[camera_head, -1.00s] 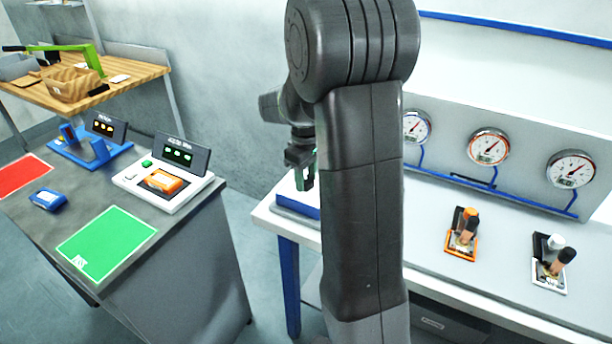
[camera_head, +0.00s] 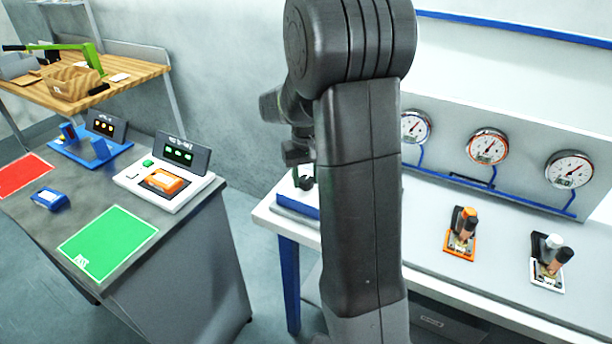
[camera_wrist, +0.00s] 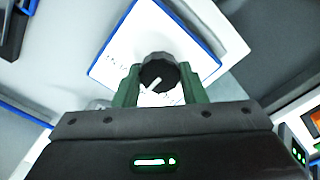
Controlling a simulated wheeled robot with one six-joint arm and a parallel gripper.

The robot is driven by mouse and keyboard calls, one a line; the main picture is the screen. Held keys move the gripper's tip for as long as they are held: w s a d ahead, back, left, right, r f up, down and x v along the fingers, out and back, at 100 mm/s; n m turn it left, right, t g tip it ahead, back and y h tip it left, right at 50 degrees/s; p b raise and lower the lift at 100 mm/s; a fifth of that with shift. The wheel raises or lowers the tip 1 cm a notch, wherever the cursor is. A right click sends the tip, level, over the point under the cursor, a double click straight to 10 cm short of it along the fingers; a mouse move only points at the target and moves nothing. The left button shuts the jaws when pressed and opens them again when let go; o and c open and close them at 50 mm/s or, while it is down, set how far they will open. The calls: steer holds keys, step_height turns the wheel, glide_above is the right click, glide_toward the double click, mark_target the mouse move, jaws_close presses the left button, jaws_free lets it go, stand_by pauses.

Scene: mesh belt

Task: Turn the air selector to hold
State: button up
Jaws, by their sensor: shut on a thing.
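The air selector is a dark round knob (camera_wrist: 158,72) with a white pointer mark, on a white panel with a blue border (camera_wrist: 127,38). The pointer slants toward the lower left in the wrist view. Small lettering on the panel is too blurred to read. My gripper (camera_wrist: 160,88) has its two green fingers shut on the knob, one on each side. In the head view the selector's blue base (camera_head: 298,206) sits at the left end of the white bench, with the dark knob (camera_head: 305,183) above it. My arm hides part of both there.
The white bench (camera_head: 420,215) carries an orange valve (camera_head: 461,235), a white valve (camera_head: 550,265) and several gauges (camera_head: 487,147) behind. At left, a grey table (camera_head: 150,208) holds a white device (camera_head: 163,187), a blue part (camera_head: 48,199) and a green mat (camera_head: 107,242).

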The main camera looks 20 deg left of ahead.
mark_target(306, 179)
stand_by(0.4)
steer(key=o, duration=1)
steer(key=shift+r, duration=0.1)
step_height(306, 179, up, 14)
steer(key=shift+f, duration=0.15)
steer(key=shift+f, duration=0.15)
step_height(306, 179, down, 14)
steer(key=shift+r, duration=0.15)
stand_by(0.5)
